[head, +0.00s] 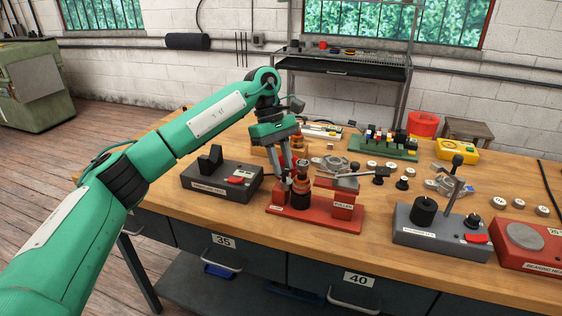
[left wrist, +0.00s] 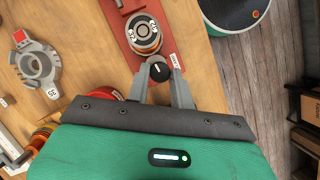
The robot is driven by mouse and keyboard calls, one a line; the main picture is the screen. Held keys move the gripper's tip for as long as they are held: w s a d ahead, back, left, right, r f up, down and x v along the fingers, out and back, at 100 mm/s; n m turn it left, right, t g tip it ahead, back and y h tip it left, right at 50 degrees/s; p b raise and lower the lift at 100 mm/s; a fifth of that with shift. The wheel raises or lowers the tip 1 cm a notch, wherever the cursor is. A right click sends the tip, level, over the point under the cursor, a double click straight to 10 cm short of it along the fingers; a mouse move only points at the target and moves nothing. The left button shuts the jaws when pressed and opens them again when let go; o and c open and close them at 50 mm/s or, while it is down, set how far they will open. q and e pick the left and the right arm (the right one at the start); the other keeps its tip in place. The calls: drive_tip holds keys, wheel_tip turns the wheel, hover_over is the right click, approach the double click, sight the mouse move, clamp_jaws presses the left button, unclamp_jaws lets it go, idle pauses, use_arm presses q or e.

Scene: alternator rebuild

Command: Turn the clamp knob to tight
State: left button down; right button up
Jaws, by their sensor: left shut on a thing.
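The clamp knob (left wrist: 161,71) is black with a white pointer line and sits at the end of the red puller base (left wrist: 116,24) in the left wrist view. My left gripper (left wrist: 160,80) is shut on the knob, one finger on each side. A small white label stands beside the knob, too small to read. In the head view my left gripper (head: 287,172) reaches down to the left end of the red puller base (head: 310,219), and its fingers mostly hide the knob. A dark cylindrical part with copper bands (head: 301,193) stands upright beside it. My right gripper is out of view.
A grey fixture (head: 221,188) stands close on the left, and another grey fixture with a black cylinder (head: 440,236) on the right. A red bearing heater (head: 530,246) is at the right edge. Loose metal housings (head: 328,163) and small parts lie behind the puller.

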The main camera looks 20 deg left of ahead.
use_arm(q)
drive_tip(key=shift+m, duration=0.6)
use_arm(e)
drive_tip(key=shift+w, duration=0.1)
use_arm(q)
drive_tip(key=c, duration=1.2)
unclamp_jaws()
drive_tip(key=shift+w+r, duration=0.1)
drive_tip(key=p+v, duration=0.1)
drive_tip(key=v, duration=1.2)
drive_tip(key=shift+w+r+p, duration=0.25)
drive_tip(key=shift+r+p, duration=0.05)
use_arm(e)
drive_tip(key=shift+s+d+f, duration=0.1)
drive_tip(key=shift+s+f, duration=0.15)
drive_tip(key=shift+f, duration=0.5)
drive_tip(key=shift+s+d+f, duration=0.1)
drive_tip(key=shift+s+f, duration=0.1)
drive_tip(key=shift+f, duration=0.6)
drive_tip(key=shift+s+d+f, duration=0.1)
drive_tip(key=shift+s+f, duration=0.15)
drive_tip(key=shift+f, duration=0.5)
use_arm(q)
drive_tip(key=shift+d, duration=0.1)
